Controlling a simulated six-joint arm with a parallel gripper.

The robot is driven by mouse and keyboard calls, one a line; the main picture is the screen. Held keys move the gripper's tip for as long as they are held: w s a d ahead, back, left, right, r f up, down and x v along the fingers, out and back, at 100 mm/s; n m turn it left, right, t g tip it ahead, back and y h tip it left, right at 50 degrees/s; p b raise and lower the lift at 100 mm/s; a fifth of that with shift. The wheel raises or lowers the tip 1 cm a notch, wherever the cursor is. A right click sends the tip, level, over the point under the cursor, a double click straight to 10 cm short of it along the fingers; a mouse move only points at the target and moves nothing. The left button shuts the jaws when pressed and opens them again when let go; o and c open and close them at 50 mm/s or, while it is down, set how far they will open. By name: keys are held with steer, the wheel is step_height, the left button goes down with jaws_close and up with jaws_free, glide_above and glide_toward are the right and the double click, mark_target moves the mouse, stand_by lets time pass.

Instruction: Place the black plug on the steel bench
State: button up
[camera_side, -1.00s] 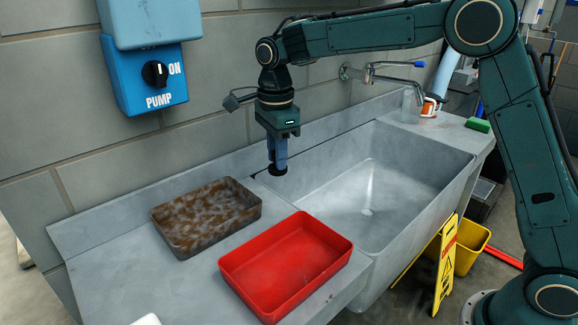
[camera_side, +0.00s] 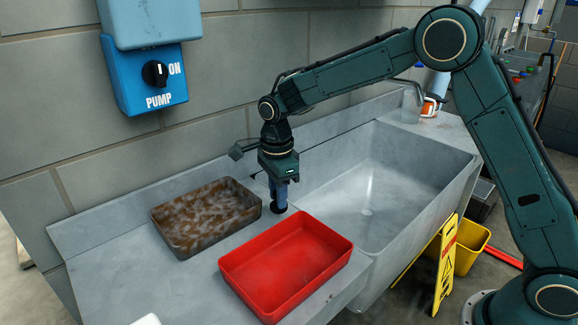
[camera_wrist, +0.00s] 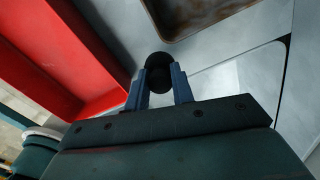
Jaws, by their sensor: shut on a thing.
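The black plug (camera_wrist: 159,72) is between the blue fingers of my gripper (camera_wrist: 160,82) in the wrist view, and my gripper is shut on it. In the side view the plug (camera_side: 279,209) shows as a dark disc under the fingertips of my gripper (camera_side: 279,200). It is at or just above the steel bench (camera_side: 190,285), in the gap between the brown tray and the red tray. I cannot tell whether the plug touches the bench.
A brown stained tray (camera_side: 180,248) lies to the left of my gripper and a red tray (camera_side: 335,262) lies in front of it. The sink basin (camera_side: 425,150) is to the right. A tap (camera_side: 405,83) stands behind the sink. Bare bench shows at the front left.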

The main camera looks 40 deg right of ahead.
steer(key=shift+f, duration=1.15)
steer(key=shift+f, duration=0.15)
steer(key=o, duration=1)
step_height(320, 180, up, 12)
steer(key=shift+r, duration=0.1)
steer(key=shift+r, duration=0.15)
